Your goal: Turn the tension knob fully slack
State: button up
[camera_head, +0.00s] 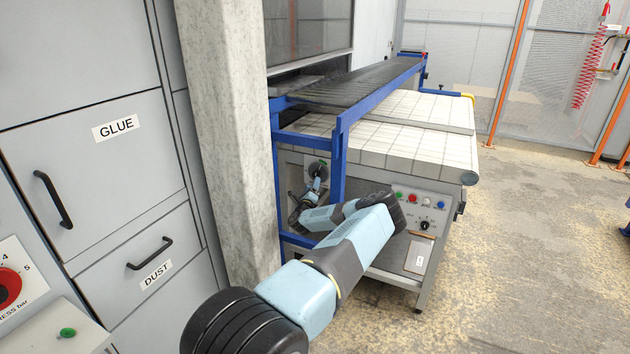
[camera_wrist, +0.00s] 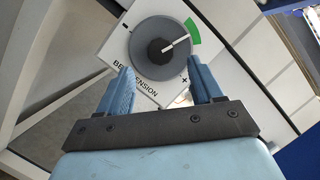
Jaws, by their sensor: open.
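The tension knob (camera_wrist: 150,68) is a round grey dial with a dark hub on a white plate, seen ahead in the wrist view. Its plate is partly hidden; "TENSION" can be read, with a minus mark at upper left and a plus at lower right. Its white pointer is directed up and right, to the green band. My gripper (camera_wrist: 161,77) is open, its two blue fingers apart at the dial's lower side with nothing between them; contact cannot be told. In the head view the knob (camera_head: 317,168) sits behind the blue frame, with my gripper (camera_head: 316,184) just below it.
A blue frame post (camera_head: 338,165) stands close beside my arm. A concrete column (camera_head: 228,130) is at left. A panel with coloured buttons and another black knob (camera_head: 424,225) is right of my arm. The floor at right is clear.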

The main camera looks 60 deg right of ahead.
aim_at(317, 174)
jog(key=shift+x, duration=2.55)
jog(key=c, duration=1.1)
